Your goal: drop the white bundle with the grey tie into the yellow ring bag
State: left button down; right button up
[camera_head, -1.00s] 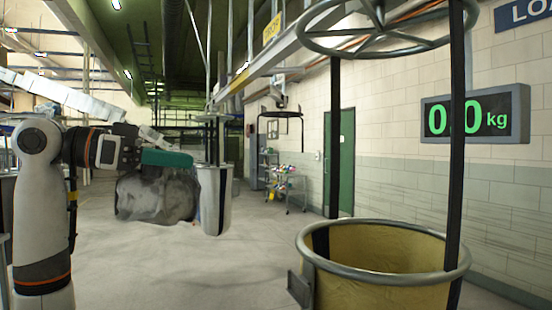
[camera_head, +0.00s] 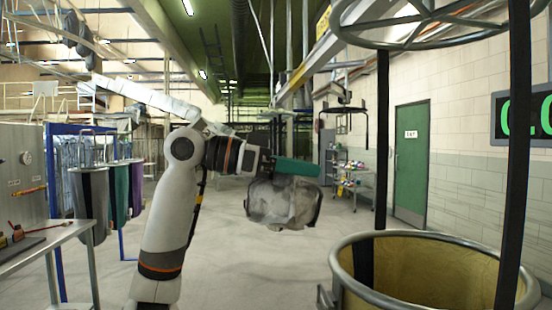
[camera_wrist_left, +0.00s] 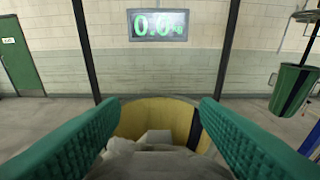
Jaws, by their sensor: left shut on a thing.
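My left gripper (camera_head: 298,168) has green fingers and is shut on the pale, wrinkled bundle (camera_head: 283,205), which hangs below it with a dark band at its right edge. I cannot make out the grey tie clearly. The yellow ring bag (camera_head: 430,272) is open at the lower right, under a metal rim on black straps. In the head view the bundle is left of the bag's rim and apart from it. In the left wrist view, the bundle (camera_wrist_left: 155,165) shows low between the fingers, with the yellow bag (camera_wrist_left: 178,112) beyond. My right gripper is not in view.
A spoked metal ring (camera_head: 420,22) hangs above the bag, with black straps (camera_head: 513,150) running down. A scale display (camera_wrist_left: 158,24) reads 0.0. A table (camera_head: 40,240) and several hanging bags (camera_head: 90,195) stand at left. Open floor lies between.

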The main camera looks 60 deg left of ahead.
pick_arm(q)
jog(key=shift+w+d+r+p, duration=0.15)
jog(key=shift+w+d+p, duration=0.15)
jog(key=shift+w, duration=0.25)
jog(key=shift+w+d+r+p, duration=0.15)
jog(key=shift+w+p, duration=0.15)
jog(key=shift+w, duration=0.25)
jog(key=r+p+x, duration=0.2)
jog(key=p+x, duration=1.8)
jog(key=x, duration=0.5)
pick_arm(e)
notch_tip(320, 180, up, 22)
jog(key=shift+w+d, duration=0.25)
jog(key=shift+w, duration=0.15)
pick_arm(q)
jog(key=shift+d, duration=0.15)
